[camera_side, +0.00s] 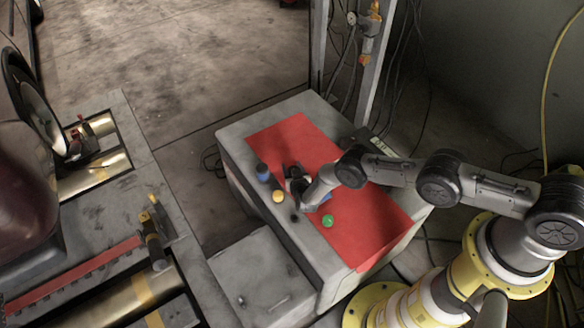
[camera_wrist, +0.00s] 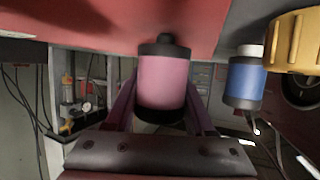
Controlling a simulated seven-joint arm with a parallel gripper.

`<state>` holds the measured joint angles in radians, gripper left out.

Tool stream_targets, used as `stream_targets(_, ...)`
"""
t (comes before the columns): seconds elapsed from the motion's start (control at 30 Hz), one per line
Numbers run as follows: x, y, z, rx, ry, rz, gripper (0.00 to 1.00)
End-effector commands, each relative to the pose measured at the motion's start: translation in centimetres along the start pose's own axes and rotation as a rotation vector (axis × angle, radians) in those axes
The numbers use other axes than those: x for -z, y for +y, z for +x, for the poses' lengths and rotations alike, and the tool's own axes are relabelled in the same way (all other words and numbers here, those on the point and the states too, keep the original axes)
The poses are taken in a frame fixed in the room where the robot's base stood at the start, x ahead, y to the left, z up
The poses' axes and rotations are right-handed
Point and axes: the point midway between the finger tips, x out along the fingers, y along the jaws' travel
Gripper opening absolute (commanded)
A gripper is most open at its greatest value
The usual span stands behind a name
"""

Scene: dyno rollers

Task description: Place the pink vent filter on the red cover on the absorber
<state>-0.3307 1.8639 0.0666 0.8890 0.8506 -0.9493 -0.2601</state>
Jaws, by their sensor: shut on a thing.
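The pink vent filter (camera_wrist: 163,82), a pink cylinder with black ends, stands between the two fingers of my gripper (camera_wrist: 160,108) in the wrist view. My gripper is shut on it. In the side view my gripper (camera_side: 292,178) is low over the left part of the red cover (camera_side: 374,218), and I cannot make out the filter there. The red cover lies over the grey absorber (camera_side: 250,205) and also fills the top of the wrist view (camera_wrist: 90,18). I cannot tell whether the filter touches the cover.
A blue bottle (camera_side: 262,172) and a yellow item (camera_side: 278,196) stand left of my gripper, close to it. A green ball-like item (camera_side: 327,220) and a small dark item (camera_side: 295,217) are nearer the front. The cover's far end and right part look clear.

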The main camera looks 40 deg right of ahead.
Motion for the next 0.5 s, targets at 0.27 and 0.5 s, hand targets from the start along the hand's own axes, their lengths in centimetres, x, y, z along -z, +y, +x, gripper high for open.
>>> stream_targets(0.27, -0.34, 0.04, 0.10, -0.001, -0.001, 0.000, 0.70)
stream_targets(0.5, -0.31, 0.03, 0.10, 0.000, -0.001, 0.000, 0.84)
